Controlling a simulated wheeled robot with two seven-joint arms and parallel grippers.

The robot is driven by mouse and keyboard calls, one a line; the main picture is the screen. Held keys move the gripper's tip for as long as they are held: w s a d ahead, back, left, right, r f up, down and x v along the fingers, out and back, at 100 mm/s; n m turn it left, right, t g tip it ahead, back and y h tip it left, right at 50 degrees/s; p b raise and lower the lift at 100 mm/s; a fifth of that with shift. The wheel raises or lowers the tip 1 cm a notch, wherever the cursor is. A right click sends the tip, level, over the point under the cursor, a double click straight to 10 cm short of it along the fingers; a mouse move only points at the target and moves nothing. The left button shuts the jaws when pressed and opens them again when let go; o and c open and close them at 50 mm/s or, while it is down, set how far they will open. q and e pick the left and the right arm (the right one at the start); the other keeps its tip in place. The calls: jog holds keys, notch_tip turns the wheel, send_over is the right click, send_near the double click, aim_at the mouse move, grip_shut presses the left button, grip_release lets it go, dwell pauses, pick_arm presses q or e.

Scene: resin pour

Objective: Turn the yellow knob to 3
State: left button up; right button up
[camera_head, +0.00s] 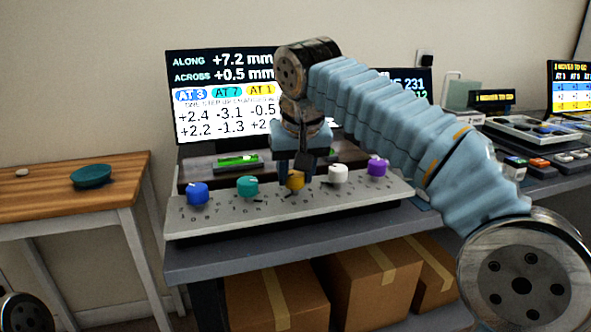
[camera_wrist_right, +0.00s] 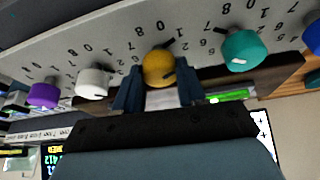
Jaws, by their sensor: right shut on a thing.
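The yellow knob (camera_head: 295,181) is the middle one in a row of knobs on a pale sloped panel (camera_head: 350,197). My right gripper (camera_head: 293,172) reaches down on it from above and is shut on it. In the right wrist view the yellow knob (camera_wrist_right: 158,67) sits between the two fingertips of the gripper (camera_wrist_right: 158,82). Dial digits are printed around it. The screen (camera_head: 222,95) shows AT 3 on blue, AT 7 on teal and AT 1 on yellow. My left gripper is not in view.
Blue (camera_head: 197,194) and teal (camera_head: 247,187) knobs stand left of the yellow one, white (camera_head: 338,174) and purple (camera_head: 378,167) ones right. A wooden table with a teal dish (camera_head: 91,176) is at the left. Cardboard boxes (camera_head: 372,284) sit below the bench.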

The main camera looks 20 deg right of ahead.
jog(key=shift+r+m+h+p, duration=0.15)
jog(key=shift+m+h+p, duration=0.15)
jog(key=shift+m+p, duration=0.4)
jog(key=m+h+p, duration=0.1)
jog(key=m+p, duration=0.1)
jog(key=m, duration=0.1)
jog(key=shift+a+m, duration=0.15)
jog(key=shift+m, duration=0.15)
jog(key=shift+w+m+g+h+p, duration=0.1)
jog(key=shift+m+g+h+p, duration=0.35)
jog(key=shift+m, duration=0.45)
jog(key=m+h+p, duration=0.1)
jog(key=m, duration=0.1)
jog(key=shift+a+m+g, duration=0.1)
jog(key=shift+m+g, duration=0.25)
jog(key=shift+m, duration=0.05)
jog(key=m+g, duration=0.1)
jog(key=m, duration=0.2)
jog(key=m+g+h, duration=0.1)
jog(key=m, duration=0.1)
jog(key=shift+w+m, duration=0.2)
jog(key=shift+m, duration=0.2)
jog(key=o, duration=1.1)
jog(key=shift+c, duration=0.2)
